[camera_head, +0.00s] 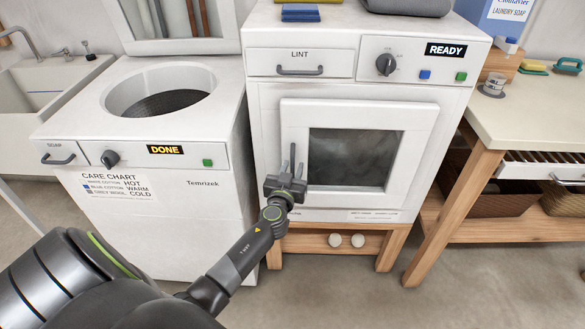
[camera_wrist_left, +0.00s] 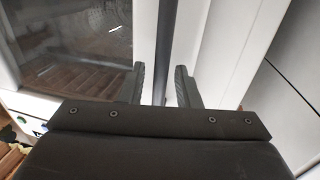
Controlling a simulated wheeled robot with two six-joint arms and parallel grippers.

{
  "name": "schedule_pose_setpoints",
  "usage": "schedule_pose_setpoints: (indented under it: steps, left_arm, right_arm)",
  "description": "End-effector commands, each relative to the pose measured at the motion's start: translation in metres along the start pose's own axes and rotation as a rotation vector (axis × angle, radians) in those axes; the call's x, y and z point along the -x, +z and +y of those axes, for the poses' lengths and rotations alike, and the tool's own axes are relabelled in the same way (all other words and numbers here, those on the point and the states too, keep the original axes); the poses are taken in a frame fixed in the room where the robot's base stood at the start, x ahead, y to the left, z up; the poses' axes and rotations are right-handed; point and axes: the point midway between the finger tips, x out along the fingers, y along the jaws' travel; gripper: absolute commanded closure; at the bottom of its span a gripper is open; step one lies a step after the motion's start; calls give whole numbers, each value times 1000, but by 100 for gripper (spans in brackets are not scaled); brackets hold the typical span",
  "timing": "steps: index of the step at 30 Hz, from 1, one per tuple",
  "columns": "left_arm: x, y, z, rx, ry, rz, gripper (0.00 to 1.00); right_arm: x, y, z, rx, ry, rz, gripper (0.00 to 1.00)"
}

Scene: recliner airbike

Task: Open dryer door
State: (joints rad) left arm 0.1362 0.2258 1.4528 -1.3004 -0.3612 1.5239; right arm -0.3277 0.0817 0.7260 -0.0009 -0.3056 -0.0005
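The white dryer (camera_head: 272,105) stands in the middle of the head view with a "READY" display. Its square white door (camera_head: 420,135) has a dark window (camera_head: 352,158) and looks shut. The dark vertical handle (camera_head: 292,150) is at the door's left edge. My left gripper (camera_head: 291,174) is at this handle. In the left wrist view the dark handle bar (camera_wrist_left: 163,45) runs between the two fingers of my left gripper (camera_wrist_left: 160,85). A gap shows on each side of the bar, so the fingers are open around it. My right gripper is not in view.
A washer (camera_head: 210,225) with an open top stands to the left, its display reading "DONE". A wood-legged table (camera_head: 540,115) with baskets below is on the right. The dryer rests on a wooden stand (camera_head: 310,243). The floor in front is clear.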

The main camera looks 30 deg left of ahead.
Motion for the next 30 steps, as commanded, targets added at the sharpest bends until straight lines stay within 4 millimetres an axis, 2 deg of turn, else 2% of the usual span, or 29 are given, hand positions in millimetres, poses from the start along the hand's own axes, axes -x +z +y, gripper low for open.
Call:
schedule_pose_setpoints:
  steps: [11, 15, 18, 30]
  left_arm:
    - [-4, 0, 0, -1, 0, 0, 72]
    - [-4, 0, 0, -1, 0, 0, 90]
    - [-4, 0, 0, -1, 0, 0, 100]
    - [-3, 2, 0, 2, -10, -1, 100]
  right_arm:
    - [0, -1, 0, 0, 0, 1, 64]
    - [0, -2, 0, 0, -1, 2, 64]
    - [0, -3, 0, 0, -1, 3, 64]
    - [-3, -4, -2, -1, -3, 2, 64]
